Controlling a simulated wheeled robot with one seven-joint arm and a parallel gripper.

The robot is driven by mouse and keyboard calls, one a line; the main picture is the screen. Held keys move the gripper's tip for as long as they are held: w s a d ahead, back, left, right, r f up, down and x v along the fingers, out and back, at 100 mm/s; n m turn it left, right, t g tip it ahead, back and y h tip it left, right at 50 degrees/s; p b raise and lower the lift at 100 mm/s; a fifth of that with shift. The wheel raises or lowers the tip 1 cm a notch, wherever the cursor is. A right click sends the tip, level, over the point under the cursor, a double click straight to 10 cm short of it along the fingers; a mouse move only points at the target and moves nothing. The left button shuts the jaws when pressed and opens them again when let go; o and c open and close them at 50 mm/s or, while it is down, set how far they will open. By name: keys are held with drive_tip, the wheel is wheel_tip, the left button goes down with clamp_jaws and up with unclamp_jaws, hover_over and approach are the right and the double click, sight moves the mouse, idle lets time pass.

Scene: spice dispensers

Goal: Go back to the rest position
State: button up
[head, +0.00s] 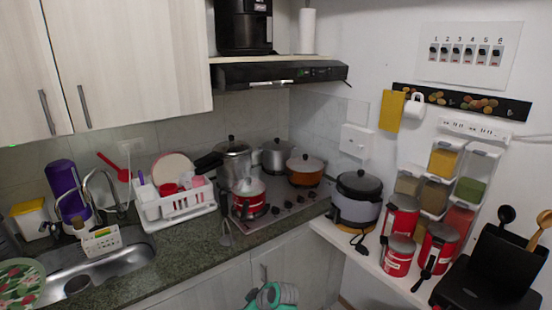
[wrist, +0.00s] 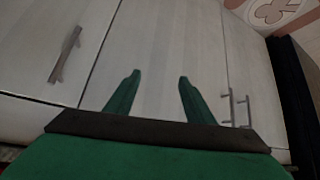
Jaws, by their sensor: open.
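My gripper (head: 270,297) shows at the bottom edge of the head view as a green and grey shape, low in front of the lower cabinets. In the wrist view my gripper (wrist: 156,92) has two green fingers spread apart with nothing between them. It faces pale cabinet doors (wrist: 165,55) with metal handles. The spice dispensers (head: 446,158) stand at the right on the white shelf in the head view, well away from my gripper.
The granite counter (head: 190,255) holds a sink (head: 105,265), a white dish rack (head: 178,207) and a stove with pots (head: 290,200). A white shelf (head: 345,243) at right carries a rice cooker (head: 357,203) and red canisters (head: 400,256). A black appliance (head: 487,270) stands at lower right.

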drive_tip(key=s+a+f+m+t+h, duration=0.1)
drive_tip(key=s+f+m+t, duration=0.15)
drive_tip(key=s+f, duration=0.55)
drive_tip(key=s+a+f+m+t+h, duration=0.15)
drive_tip(key=s+f+m, duration=0.25)
drive_tip(key=s, duration=0.8)
drive_tip(key=s+d+r+m+t+h, duration=0.1)
drive_tip(key=s+d+m+t, duration=0.15)
drive_tip(key=s, duration=0.55)
drive_tip(key=s+d+r+m+t+h, duration=0.1)
drive_tip(key=s+d+r, duration=0.15)
drive_tip(key=s, duration=0.55)
drive_tip(key=s+d+r+t, duration=0.1)
drive_tip(key=s+d+r, duration=0.2)
drive_tip(key=s+r, duration=0.3)
drive_tip(key=s+d+r+t+h, duration=0.1)
drive_tip(key=s+d+r, duration=0.2)
drive_tip(key=s+r, duration=0.3)
drive_tip(key=s+d+r+m+t+h, duration=0.1)
drive_tip(key=s+d+r, duration=0.1)
drive_tip(key=s+r, duration=0.5)
drive_tip(key=shift+d+r, duration=0.25)
drive_tip(key=shift+d, duration=0.15)
drive_tip(key=shift+s, duration=0.2)
drive_tip(key=shift+w, duration=0.1)
